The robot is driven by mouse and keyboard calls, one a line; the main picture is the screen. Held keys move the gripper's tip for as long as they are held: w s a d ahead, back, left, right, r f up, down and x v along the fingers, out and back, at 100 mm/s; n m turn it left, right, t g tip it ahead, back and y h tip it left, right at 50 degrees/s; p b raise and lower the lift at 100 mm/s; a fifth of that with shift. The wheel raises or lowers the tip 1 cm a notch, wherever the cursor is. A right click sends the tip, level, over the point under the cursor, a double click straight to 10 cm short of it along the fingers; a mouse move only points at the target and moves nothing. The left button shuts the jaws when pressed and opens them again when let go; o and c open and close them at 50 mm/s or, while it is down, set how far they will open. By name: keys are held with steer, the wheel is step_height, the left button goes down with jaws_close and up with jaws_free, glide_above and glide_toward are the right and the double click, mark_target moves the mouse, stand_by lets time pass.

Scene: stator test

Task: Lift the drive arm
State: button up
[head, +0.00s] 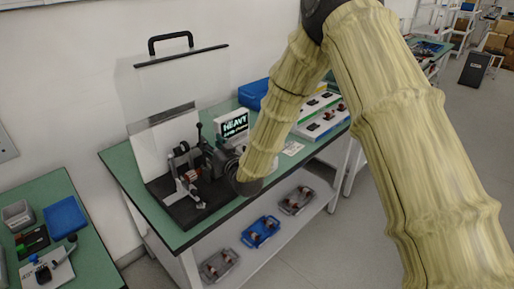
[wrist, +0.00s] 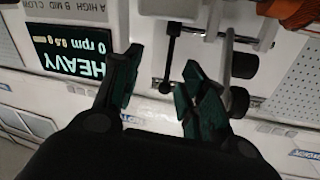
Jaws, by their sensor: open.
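The test rig (head: 188,175) stands on a black base on the green-topped bench in the head view. A thin black lever with a round knob (head: 200,128) stands up on it; I take this for the drive arm but cannot be sure. In the wrist view a black rod with a ball end (wrist: 170,58) shows between and beyond my fingertips. In the head view my own arm mostly hides the gripper beside the rig's right side.
A display (head: 233,123) reading HEAVY stands behind the rig; in the wrist view it (wrist: 70,50) shows 0 rpm. A clear cover with a black handle (head: 170,40) is raised behind. A blue bin (head: 253,94) and a parts tray (head: 322,117) are at the back right.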

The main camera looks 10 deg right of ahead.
steer(key=b+v, duration=0.2)
steer(key=v, duration=0.8)
steer(key=d+r+n+g+y+b, duration=0.1)
steer(key=d+r+n+y+b, duration=0.1)
steer(key=n+b, duration=0.6)
steer(key=d+r+n+g+y+b, duration=0.1)
steer(key=n+b, duration=0.7)
steer(key=n, duration=0.8)
step_height(320, 180, up, 3)
steer(key=d+y, duration=0.1)
steer(key=y, duration=0.2)
steer(key=shift+d+n+y+b, duration=0.3)
steer(key=shift+n+y+b, duration=0.05)
steer(key=shift+n+y, duration=0.05)
steer(key=shift+f, duration=0.1)
